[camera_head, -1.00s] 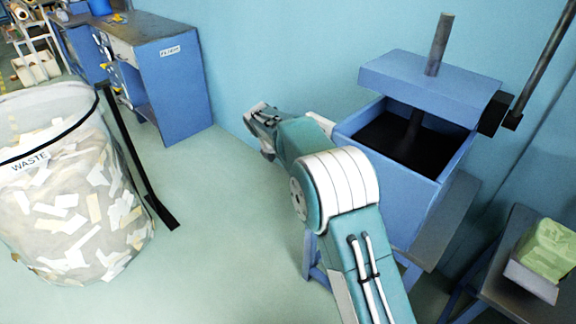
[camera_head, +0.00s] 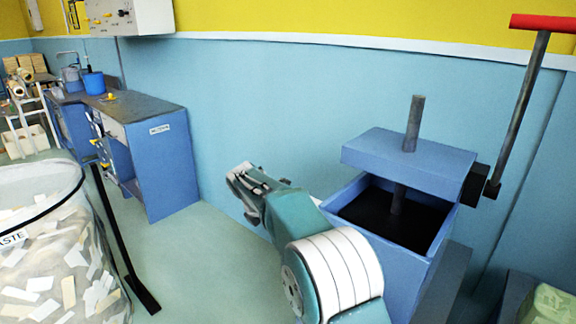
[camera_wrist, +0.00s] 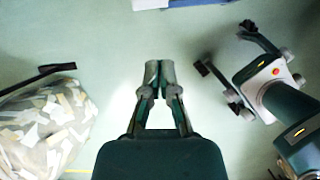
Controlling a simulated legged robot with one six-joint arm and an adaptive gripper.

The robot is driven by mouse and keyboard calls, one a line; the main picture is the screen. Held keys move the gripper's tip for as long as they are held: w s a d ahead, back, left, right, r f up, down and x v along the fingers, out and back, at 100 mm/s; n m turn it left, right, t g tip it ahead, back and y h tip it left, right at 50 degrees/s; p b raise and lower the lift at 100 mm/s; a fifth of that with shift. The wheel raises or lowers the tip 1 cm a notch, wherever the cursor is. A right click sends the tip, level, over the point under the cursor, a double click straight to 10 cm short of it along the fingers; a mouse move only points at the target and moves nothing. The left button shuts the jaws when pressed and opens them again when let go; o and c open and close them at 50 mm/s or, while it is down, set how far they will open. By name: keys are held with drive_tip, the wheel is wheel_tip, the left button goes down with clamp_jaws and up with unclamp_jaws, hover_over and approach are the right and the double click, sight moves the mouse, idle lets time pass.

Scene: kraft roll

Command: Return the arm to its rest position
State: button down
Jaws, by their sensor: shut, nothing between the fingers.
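My gripper (camera_wrist: 160,72) shows in the wrist view with its two fingertips together and nothing between them. Below it in that view is bare floor. In the head view my gripper (camera_head: 240,190) is at the upper left end of my folded teal and white arm, seen from behind and in front of the blue wall. The gripper is apart from the blue press on its right and from the blue workbench on its left.
A blue press (camera_head: 405,200) with a red-handled lever (camera_head: 545,22) stands close right of my arm. A clear waste bag (camera_head: 50,250) full of scraps is at left; it also shows in the wrist view (camera_wrist: 45,125). A blue workbench (camera_head: 160,165) stands behind. Floor between is clear.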

drive_tip(key=s+d+r+m+y, duration=0.2)
drive_tip(key=s+d+r+m, duration=1.15)
drive_tip(key=s+d, duration=0.25)
drive_tip(key=s+d+f+m, duration=0.1)
drive_tip(key=s+d+m, duration=0.1)
drive_tip(key=s+m, duration=0.2)
drive_tip(key=s+d+f+m+t, duration=0.1)
drive_tip(key=s+m, duration=0.4)
drive_tip(key=s, duration=0.6)
drive_tip(key=s+d+f+m+t, duration=0.1)
drive_tip(key=s+d+m, duration=0.3)
drive_tip(key=s, duration=0.4)
drive_tip(key=shift+d+f+m+y, duration=0.4)
drive_tip(key=shift+f+m, duration=0.15)
drive_tip(key=shift+f, duration=0.25)
drive_tip(key=shift+w, duration=0.1)
